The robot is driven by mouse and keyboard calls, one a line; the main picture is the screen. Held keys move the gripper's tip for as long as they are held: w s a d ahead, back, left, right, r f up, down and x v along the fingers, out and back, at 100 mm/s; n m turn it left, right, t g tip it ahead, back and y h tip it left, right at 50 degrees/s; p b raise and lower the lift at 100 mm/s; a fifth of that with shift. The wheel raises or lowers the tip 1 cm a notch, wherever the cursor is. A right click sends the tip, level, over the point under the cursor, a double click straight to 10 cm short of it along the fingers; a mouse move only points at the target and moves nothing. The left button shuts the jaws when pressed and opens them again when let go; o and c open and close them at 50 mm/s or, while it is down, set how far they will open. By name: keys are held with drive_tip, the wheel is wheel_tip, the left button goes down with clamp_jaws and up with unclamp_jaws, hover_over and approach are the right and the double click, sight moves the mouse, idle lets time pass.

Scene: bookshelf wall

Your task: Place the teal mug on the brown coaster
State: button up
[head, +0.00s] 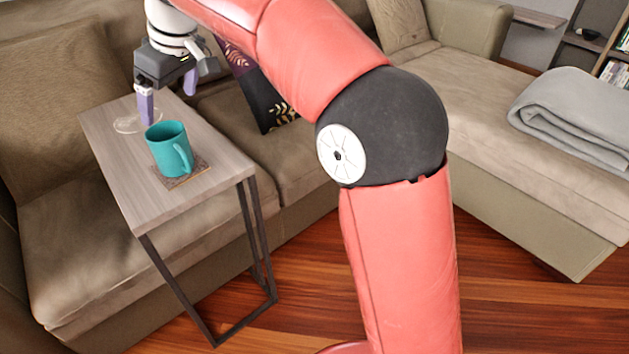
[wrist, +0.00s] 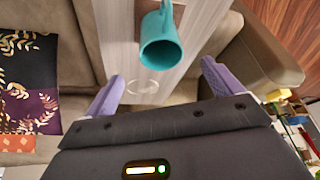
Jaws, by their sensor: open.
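The teal mug (head: 169,149) stands upright on the brown coaster (head: 187,174) on a small side table. Its handle points to the lower right in the head view. The coaster shows around the mug's base on the right and front; the rest is hidden by the mug. The mug also shows in the wrist view (wrist: 162,40), beyond my fingertips. My gripper (head: 168,98) is open and empty, above the far end of the table and behind the mug, apart from it. Its purple fingers (wrist: 160,85) show spread in the wrist view.
The side table (head: 120,178) has a clear, thin round outline (head: 138,121), perhaps a glass dish or coaster, at its far end under my gripper. A sofa (head: 50,120) surrounds the table, with a patterned cushion (head: 262,100) behind. A folded grey blanket (head: 575,115) lies at right.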

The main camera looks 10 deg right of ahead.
drive_tip(key=s+d+f+m+t+h, duration=0.1)
drive_tip(key=s+d+f+m+h, duration=0.2)
drive_tip(key=s+d, duration=0.8)
drive_tip(key=s+d+f+m+t, duration=0.25)
drive_tip(key=s+d+m, duration=0.4)
drive_tip(key=d, duration=0.75)
drive_tip(key=s+d+f+m, duration=0.2)
drive_tip(key=s+d+f, duration=0.3)
drive_tip(key=s+f, duration=0.3)
drive_tip(key=shift+s+d+h, duration=0.2)
drive_tip(key=shift+h, duration=0.2)
